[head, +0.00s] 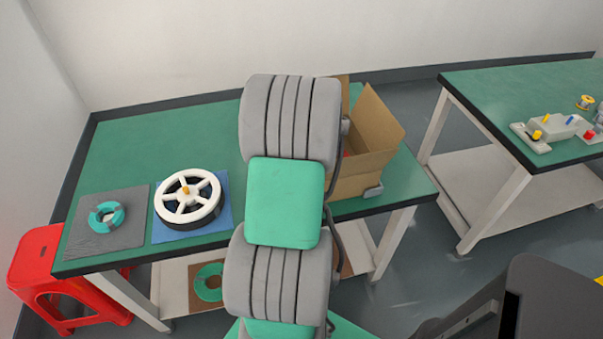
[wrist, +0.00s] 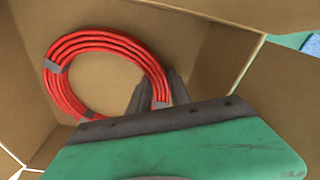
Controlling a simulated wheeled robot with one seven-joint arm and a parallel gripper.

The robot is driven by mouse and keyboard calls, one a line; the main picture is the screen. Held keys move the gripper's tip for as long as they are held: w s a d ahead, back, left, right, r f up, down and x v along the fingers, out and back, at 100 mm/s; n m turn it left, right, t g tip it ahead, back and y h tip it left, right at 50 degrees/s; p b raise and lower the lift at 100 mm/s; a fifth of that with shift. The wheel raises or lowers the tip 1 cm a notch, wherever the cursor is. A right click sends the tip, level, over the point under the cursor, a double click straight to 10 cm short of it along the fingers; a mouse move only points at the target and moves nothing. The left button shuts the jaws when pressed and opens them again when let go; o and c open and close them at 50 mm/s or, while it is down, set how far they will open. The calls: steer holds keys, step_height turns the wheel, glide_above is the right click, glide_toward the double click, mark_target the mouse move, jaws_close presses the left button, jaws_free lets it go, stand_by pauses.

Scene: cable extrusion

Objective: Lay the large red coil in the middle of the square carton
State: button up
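The large red coil (wrist: 105,40) is a ring of several strands with grey tape bands, inside the square carton (wrist: 215,65) in the wrist view. My gripper (wrist: 160,88) reaches into the carton. Its dark fingers stand on either side of the coil's near right rim, one inside the ring, and the rim fills the gap between them. I cannot tell whether the coil touches the carton floor.
On the green table (head: 150,130) a white spoked wheel (head: 187,198) sits on a blue mat and a small teal coil (head: 106,217) on a grey mat. A red stool (head: 50,270) stands at left. A second table (head: 520,90) is at right. The carton's flaps are raised.

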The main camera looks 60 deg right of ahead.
steer(key=o, duration=0.4)
steer(key=r, duration=0.4)
steer(key=s+r, duration=0.1)
steer(key=r, duration=0.7)
steer(key=shift+s+a+r, duration=0.15)
steer(key=shift+a, duration=0.15)
